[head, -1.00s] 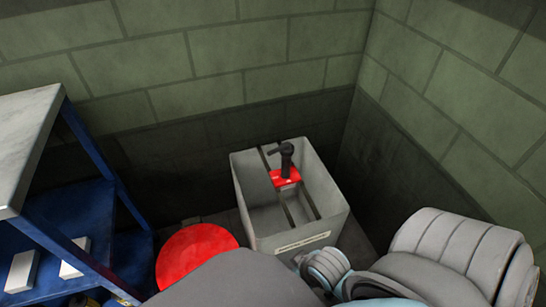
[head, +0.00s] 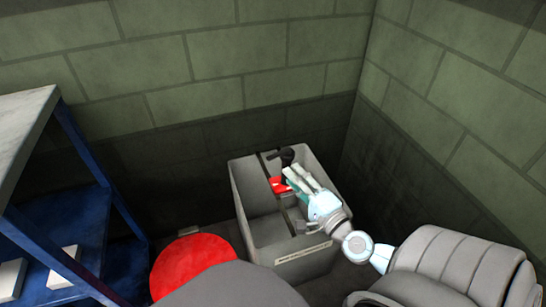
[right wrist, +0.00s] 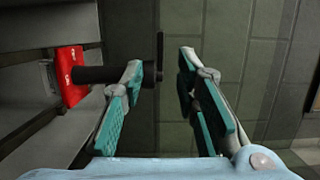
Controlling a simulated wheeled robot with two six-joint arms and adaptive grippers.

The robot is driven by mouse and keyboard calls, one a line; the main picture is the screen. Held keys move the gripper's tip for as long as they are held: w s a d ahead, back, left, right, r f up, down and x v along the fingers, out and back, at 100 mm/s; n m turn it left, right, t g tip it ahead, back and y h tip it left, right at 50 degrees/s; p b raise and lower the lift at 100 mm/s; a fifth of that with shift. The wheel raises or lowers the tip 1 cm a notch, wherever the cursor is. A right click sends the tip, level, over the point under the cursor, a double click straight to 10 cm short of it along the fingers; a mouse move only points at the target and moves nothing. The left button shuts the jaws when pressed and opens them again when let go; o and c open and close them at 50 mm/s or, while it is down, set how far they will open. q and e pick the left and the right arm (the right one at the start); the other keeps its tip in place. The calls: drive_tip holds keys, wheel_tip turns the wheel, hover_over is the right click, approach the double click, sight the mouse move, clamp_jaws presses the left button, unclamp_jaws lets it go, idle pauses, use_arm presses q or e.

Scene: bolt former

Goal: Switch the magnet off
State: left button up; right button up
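The magnet has a red base (head: 278,185) on a dark bar across the grey bin, with a black post and lever (head: 286,156) on top. In the right wrist view the red base (right wrist: 71,76) is at left, and the black post (right wrist: 95,74) reaches right, partly hidden by the left finger. The thin lever (right wrist: 160,55) shows in the gap between the fingertips. My right gripper (head: 297,176) is over the bin, close to the magnet; in the wrist view it (right wrist: 163,70) is open, its fingers apart. Contact with the lever cannot be told. My left gripper is not in view.
The grey bin (head: 243,193) stands in the corner between two block walls. A round red thing (head: 190,262) is left of it. A blue shelf with a pale top (head: 22,135) stands at the far left. The bin's left half is open inside.

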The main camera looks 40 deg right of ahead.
sight(274, 158)
drive_tip(key=w, duration=1)
drive_tip(key=shift+w+d+p, duration=0.15)
drive_tip(key=shift+d+p, duration=0.15)
drive_tip(key=shift+d, duration=0.1)
drive_tip(key=shift+c, duration=0.2)
clamp_jaws()
